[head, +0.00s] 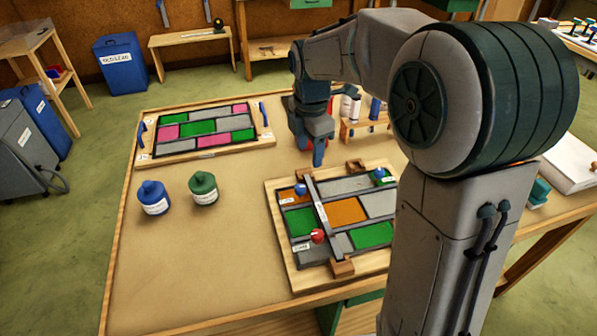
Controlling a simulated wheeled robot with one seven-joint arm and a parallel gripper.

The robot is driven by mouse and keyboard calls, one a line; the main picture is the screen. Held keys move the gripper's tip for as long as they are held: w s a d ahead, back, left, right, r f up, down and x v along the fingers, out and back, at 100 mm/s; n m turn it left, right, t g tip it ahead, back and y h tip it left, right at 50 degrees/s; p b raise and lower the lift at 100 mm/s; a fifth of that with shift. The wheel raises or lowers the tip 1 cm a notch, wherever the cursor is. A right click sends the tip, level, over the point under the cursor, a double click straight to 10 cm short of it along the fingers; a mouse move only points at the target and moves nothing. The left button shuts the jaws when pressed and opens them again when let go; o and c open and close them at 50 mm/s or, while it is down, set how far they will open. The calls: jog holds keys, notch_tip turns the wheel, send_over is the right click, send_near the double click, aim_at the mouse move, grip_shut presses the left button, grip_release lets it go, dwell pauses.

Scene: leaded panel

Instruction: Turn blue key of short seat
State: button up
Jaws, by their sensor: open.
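The near panel (279,237) lies on the table with green, orange and grey panes in dark strips. Its knob-like keys include a blue one (300,188) at the upper left, another blue one (379,173) at the upper right and a red one (317,236) lower down. Small white labels sit by them, too small to read, so I cannot tell which blue key is at the short seat. A grey bar (322,213) crosses the panel between wooden end blocks. My gripper (318,161) is open and points down behind the panel's far edge, apart from the keys.
A second panel (205,153) with pink, green and grey panes lies at the far left of the table. A small wooden rack (362,127) stands behind. My arm hides the panel's right side.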

aim_at(300, 187)
jog(key=w+f+n, duration=0.1)
jog(key=f, duration=0.3)
jog(key=w+a+f+n+p, duration=0.1)
jog(key=f, duration=0.4)
jog(key=a+f+n, duration=0.1)
jog(key=f, duration=0.4)
jog(key=shift+w+f+n+p, duration=0.25)
jog(key=shift+w+n+p, duration=0.05)
jog(key=shift+w+n, duration=0.1)
jog(key=c, duration=1)
